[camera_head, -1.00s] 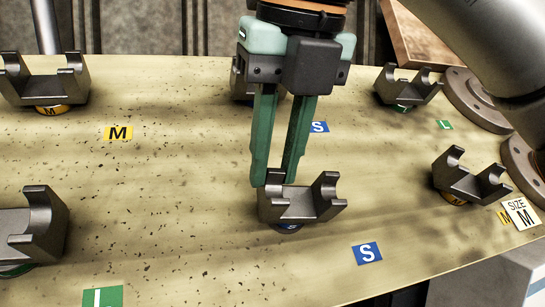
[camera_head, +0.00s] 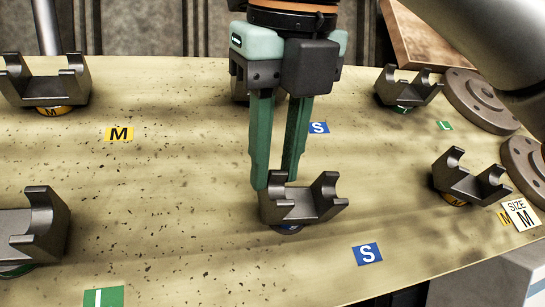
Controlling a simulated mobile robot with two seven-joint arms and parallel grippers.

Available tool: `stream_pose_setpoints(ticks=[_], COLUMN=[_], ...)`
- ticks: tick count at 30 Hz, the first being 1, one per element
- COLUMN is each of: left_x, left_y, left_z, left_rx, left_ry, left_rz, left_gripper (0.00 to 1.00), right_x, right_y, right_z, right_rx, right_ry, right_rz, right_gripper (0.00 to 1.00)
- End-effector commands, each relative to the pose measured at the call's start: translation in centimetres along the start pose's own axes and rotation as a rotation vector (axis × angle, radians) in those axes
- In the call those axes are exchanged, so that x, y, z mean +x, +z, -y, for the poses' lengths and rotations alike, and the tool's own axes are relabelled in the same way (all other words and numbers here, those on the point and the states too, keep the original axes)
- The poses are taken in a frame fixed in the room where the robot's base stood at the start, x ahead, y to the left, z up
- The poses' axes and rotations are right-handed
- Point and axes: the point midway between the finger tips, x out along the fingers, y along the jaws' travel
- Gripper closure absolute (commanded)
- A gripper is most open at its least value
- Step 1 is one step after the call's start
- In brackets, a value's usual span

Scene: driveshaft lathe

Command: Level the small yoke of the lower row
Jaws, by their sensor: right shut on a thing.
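The small yoke (camera_head: 305,205) of the lower row is a dark grey U-shaped cradle on a blue S base (camera_head: 289,227), near the middle of the table. Its two prongs stand at about the same height in the picture, and I cannot tell whether it is exactly level. My right gripper (camera_head: 275,183) points down from above with green fingers, shut on the yoke's left prong. The far finger's tip is partly hidden behind the prong. A blue S label (camera_head: 367,254) lies at the yoke's lower right. My left gripper is not in view.
Lower row: a large yoke (camera_head: 40,230) at left and a tilted medium yoke (camera_head: 470,180) at right. Upper row: a medium yoke (camera_head: 45,85), a yoke mostly hidden behind my gripper, and a large yoke (camera_head: 408,90). Round flanges (camera_head: 478,100) stand at the right edge.

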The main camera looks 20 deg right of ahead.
Motion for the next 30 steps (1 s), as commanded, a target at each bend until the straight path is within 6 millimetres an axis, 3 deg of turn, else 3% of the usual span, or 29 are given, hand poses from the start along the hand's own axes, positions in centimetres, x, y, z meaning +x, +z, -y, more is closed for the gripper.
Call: stream_pose_setpoints(ticks=[5,6,15,24,30], left_x=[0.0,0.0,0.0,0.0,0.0], left_y=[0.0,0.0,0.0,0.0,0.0], left_z=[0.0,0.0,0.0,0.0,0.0], left_rx=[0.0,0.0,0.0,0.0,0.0], left_ry=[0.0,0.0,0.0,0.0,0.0], left_rz=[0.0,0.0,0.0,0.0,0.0], left_gripper=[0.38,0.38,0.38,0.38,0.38], right_x=[0.3,0.3,0.3,0.1,-2.0], right_y=[0.1,0.1,0.1,0.1,0.1], right_z=[0.5,0.5,0.3,0.1,0.1], right_rx=[0.011,0.01,0.006,0.003,0.005], right_ry=[-0.012,-0.012,-0.008,-0.006,-0.007], right_rz=[-0.003,-0.003,-0.003,-0.003,0.001], right_gripper=[1.0,0.71,0.38,0.38,0.38])
